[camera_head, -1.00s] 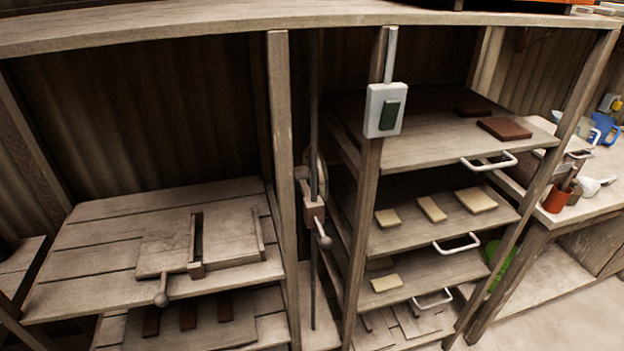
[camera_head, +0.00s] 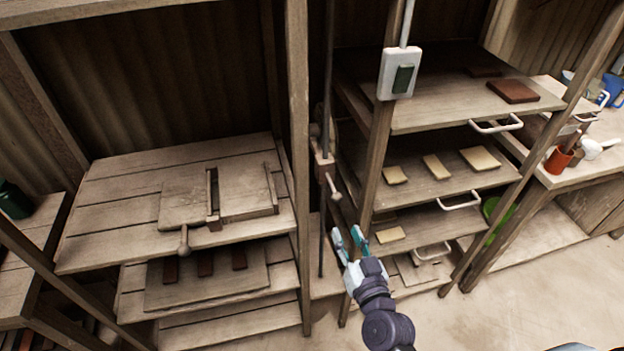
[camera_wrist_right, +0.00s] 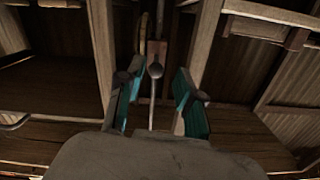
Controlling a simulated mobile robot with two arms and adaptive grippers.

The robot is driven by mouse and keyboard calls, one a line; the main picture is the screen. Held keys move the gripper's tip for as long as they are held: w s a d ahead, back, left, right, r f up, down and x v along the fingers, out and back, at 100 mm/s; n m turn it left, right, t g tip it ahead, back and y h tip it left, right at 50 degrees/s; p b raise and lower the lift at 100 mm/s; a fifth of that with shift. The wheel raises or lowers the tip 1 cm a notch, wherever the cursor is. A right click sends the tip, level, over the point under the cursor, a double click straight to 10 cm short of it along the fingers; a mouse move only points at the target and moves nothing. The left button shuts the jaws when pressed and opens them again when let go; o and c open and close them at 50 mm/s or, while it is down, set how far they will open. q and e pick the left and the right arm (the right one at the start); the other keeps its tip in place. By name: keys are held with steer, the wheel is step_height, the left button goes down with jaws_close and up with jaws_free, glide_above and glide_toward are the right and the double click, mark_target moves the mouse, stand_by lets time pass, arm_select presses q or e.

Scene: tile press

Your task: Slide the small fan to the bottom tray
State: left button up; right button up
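I cannot make out a small fan in either view. The right rack holds stacked pull-out trays with white handles; the bottom tray (camera_head: 418,272) is low, partly behind the rack post. My right gripper (camera_head: 349,236) is raised in front of the rack's left post, its teal fingers apart and nothing between them. My left gripper is not in view.
The middle tray (camera_head: 425,188) carries pale tiles, and the top tray (camera_head: 440,112) dark ones. A switch box (camera_head: 394,74) hangs on the post. A lever on a vertical rod (camera_head: 325,170) stands left of it. A tile press (camera_head: 185,203) is on the left table.

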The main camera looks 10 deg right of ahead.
mark_target(333, 187)
steer(key=shift+t, duration=0.3)
steer(key=w+r, duration=0.1)
steer(key=w, duration=0.3)
steer(key=w+r+p, duration=0.1)
steer(key=w, duration=0.3)
steer(key=w+p, duration=0.1)
steer(key=w, duration=0.3)
steer(key=shift+w+a+r, duration=0.1)
steer(key=shift+w+r, duration=0.15)
steer(key=shift+r, duration=0.15)
steer(key=shift+w, duration=0.75)
jaws_close()
